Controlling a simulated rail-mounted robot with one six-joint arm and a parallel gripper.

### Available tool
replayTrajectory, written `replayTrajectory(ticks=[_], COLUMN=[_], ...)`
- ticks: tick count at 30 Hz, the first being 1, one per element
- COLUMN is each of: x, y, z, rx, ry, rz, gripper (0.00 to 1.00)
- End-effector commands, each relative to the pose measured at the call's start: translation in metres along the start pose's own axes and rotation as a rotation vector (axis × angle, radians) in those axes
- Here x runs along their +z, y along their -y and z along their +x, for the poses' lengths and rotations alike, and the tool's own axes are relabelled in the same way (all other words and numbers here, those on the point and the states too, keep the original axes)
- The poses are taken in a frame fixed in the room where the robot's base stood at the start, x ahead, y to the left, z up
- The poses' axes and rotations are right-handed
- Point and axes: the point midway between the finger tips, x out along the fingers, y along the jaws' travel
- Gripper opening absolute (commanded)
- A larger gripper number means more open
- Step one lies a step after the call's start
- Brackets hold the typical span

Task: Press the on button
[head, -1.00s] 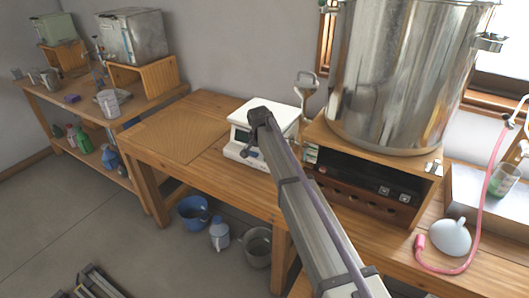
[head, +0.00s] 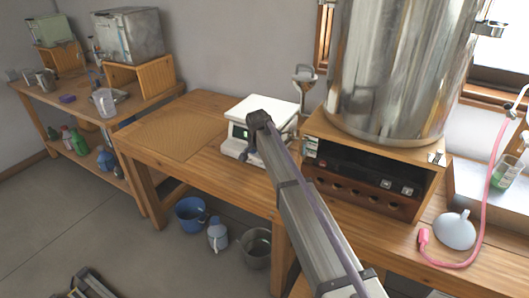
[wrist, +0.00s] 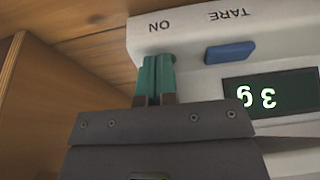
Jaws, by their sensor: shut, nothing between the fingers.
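The white scale (head: 272,110) stands on the wooden bench; its front also fills the upper right of the wrist view (wrist: 290,32). It has a lit display (wrist: 268,97) reading 3 g, a blue button (wrist: 230,52) by the TARE label, and an ON label (wrist: 160,25), all upside down in the wrist view. My gripper (wrist: 156,62) is shut and empty, its green fingertips just below the ON label, at or against the panel. The on button itself is hidden behind the fingertips; I cannot tell whether it is pressed. In the head view my arm covers part of the scale.
The wooden stand (head: 430,195) with the large steel vessel (head: 390,70) is right of the scale. A white funnel (head: 455,230) and pink hose (head: 465,265) lie farther right. The bench left of the scale is clear around a woven mat (head: 172,132).

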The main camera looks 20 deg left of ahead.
Motion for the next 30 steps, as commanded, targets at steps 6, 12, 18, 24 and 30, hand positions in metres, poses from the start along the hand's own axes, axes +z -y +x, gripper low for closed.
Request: replayTrajectory(ticks=[6, 12, 18, 24, 30], x=[0.003, -0.013, -0.015, -0.015, -0.013], y=[-0.004, -0.007, -0.007, -0.007, -0.006], z=[-0.012, -0.055, -0.107, -0.143, -0.146], rx=[0.003, -0.002, -0.003, -0.003, -0.003], ry=[0.013, 0.0, -0.003, -0.004, -0.004], rz=[0.001, 0.006, 0.006, 0.007, 0.007], gripper=[0.0, 0.0, 0.0, 0.0, 0.0])
